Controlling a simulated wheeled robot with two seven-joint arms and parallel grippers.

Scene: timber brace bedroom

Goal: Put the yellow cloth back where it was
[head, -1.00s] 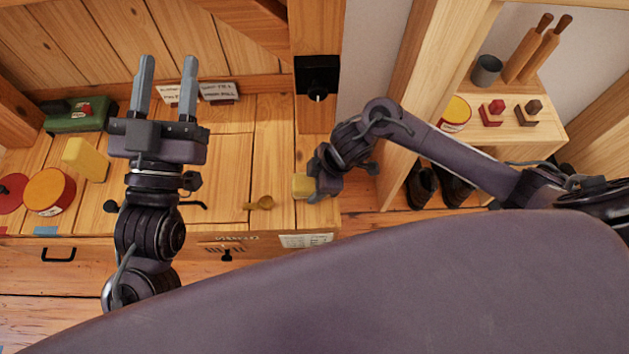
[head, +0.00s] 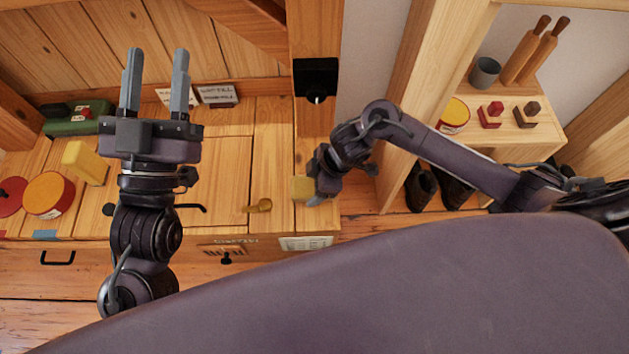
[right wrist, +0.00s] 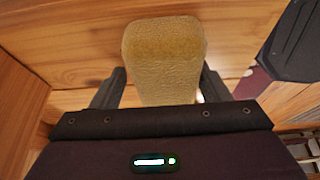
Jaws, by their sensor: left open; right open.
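A yellow cloth (head: 302,189), folded into a thick pad, sits at the right end of the wooden bench top in the head view. It fills the upper middle of the right wrist view (right wrist: 164,60), with a rough, textured face. My right gripper (right wrist: 161,88) is open, with one finger on each side of the cloth's near end; whether they touch it I cannot tell. In the head view the right gripper (head: 316,188) partly hides the cloth. My left gripper (head: 156,82) is open, empty and raised above the left part of the bench.
A pale yellow block (head: 85,162), a round orange-topped tin (head: 48,194) and a green case (head: 78,118) stand at the left. A shelf (head: 535,140) with several items is at the right.

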